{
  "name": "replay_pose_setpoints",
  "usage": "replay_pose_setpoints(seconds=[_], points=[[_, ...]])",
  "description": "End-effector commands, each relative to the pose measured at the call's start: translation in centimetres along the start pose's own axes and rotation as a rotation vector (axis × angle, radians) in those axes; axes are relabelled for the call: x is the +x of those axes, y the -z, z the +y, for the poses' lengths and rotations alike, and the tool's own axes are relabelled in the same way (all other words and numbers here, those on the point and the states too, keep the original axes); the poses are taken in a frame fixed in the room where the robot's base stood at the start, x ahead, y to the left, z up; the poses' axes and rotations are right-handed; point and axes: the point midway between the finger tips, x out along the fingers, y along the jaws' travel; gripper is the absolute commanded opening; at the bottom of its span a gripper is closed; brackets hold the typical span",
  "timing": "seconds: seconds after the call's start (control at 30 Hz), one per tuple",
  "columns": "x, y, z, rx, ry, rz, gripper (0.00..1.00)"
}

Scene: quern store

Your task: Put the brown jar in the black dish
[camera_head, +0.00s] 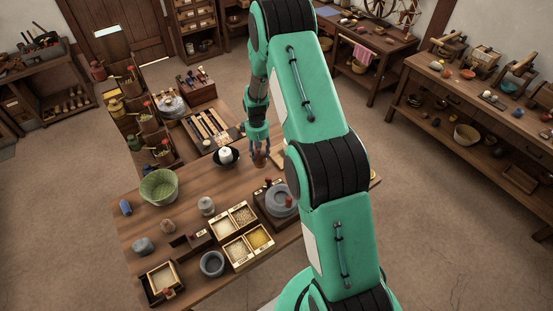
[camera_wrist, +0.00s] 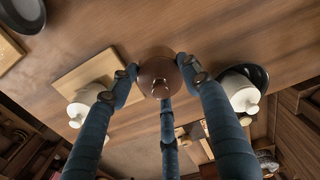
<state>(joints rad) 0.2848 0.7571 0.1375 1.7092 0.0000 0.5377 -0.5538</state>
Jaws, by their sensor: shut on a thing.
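The brown jar (camera_head: 260,159) is between the fingers of my gripper (camera_head: 259,150). In the wrist view my gripper (camera_wrist: 160,78) is shut around the round brown jar (camera_wrist: 158,72), which has a small knob. I cannot tell whether its base touches the table. A black dish (camera_head: 217,162) lies just left of my gripper in the head view and holds a white lidded jar (camera_head: 225,153). In the wrist view this black dish (camera_wrist: 263,73) is on the right, apart from the brown jar. Another dark dish (camera_wrist: 24,12) with a grey inside shows at the top left there.
A wooden board (camera_wrist: 80,73) with a white jar (camera_wrist: 80,108) is left of my gripper in the wrist view. A grey quern (camera_head: 281,203), grain boxes (camera_head: 240,232) and a green basket (camera_head: 158,187) share the table. My arm hides the table's right part.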

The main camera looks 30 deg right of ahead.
Motion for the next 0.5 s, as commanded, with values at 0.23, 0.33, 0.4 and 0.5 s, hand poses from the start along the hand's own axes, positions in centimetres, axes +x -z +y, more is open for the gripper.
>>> replay_pose_setpoints(seconds=[0.23, 0.33, 0.4, 0.5], points=[[-0.8, 0.1, 0.1, 0.000, -0.001, 0.002, 0.00], [-1.9, 0.1, 0.1, 0.000, -0.002, 0.003, 0.00], [-2.9, 0.1, 0.1, 0.000, -0.002, 0.003, 0.00], [-4.4, 0.1, 0.1, 0.000, -0.002, 0.003, 0.00]])
